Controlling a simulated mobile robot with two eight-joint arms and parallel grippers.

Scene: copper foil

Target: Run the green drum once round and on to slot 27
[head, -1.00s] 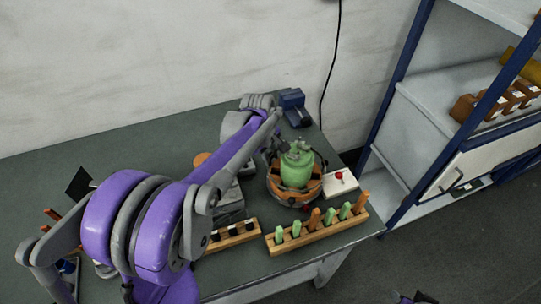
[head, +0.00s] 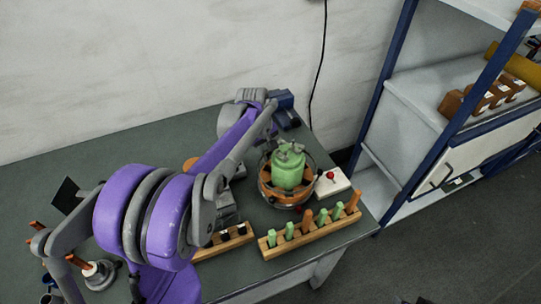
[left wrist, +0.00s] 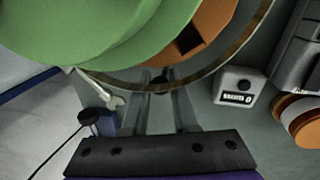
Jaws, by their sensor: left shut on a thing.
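The green drum (head: 288,170) sits upright on a round orange base (head: 263,183) near the bench's right end. It fills the upper left of the left wrist view (left wrist: 90,30), above the orange disc (left wrist: 205,30) and its pale outer ring (left wrist: 235,52). My left gripper (left wrist: 160,88) is at the ring's near edge, its fingers close together on a small dark knob (left wrist: 160,80). In the head view its fingertips are hidden behind the drum and my arm. Slot 27 cannot be made out. My right gripper is not in view.
A wooden rack of green and orange pegs (head: 312,235) stands in front of the drum. A white box with a red button (head: 331,182) is close at its right. In the left wrist view a small white labelled box (left wrist: 237,86) stands beside the ring. Blue-framed shelving (head: 384,85) stands right.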

